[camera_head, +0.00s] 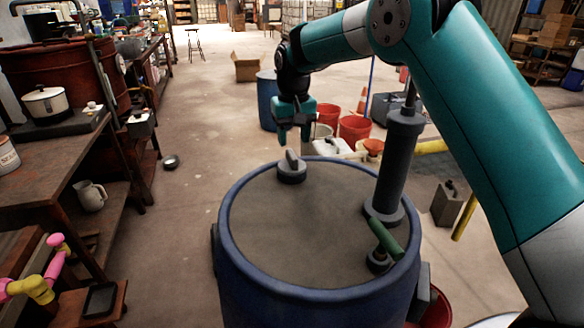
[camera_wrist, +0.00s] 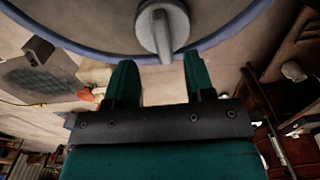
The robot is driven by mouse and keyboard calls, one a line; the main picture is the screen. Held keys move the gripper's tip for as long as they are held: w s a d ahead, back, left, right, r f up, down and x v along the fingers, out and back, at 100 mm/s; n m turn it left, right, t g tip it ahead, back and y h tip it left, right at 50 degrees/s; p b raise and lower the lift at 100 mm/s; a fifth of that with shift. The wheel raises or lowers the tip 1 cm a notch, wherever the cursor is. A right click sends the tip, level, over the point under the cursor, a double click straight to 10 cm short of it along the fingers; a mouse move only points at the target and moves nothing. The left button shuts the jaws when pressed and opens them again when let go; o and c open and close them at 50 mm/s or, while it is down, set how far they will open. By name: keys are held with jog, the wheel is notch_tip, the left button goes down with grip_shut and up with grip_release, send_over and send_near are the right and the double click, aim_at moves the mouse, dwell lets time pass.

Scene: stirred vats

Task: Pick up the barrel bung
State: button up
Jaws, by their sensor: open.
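The barrel bung (camera_head: 291,170) is a grey round plug with an upright grip ridge. It sits at the far edge of the grey top of a blue barrel (camera_head: 265,300). In the wrist view the bung (camera_wrist: 162,28) shows at the top centre, its ridge pointing down between the fingers. My gripper (camera_head: 296,138) is open and empty, fingers pointing down, just above and slightly beyond the bung. It also shows in the wrist view (camera_wrist: 160,68), with a green finger either side of the ridge's lower end. I see no clear contact.
A tall grey pump cylinder (camera_head: 400,155) and a green-handled fitting (camera_head: 385,240) stand on the barrel's right side. Behind are another blue barrel (camera_head: 266,100) and red buckets (camera_head: 354,130). A wooden workbench (camera_head: 55,165) lines the left. The barrel top's middle is clear.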

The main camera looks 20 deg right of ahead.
aim_at(292, 154)
jog(key=shift+w+a+f, duration=0.1)
jog(key=shift+f, duration=1.45)
jog(key=shift+w+a+f, duration=0.1)
jog(key=shift+f, duration=1.4)
grip_shut()
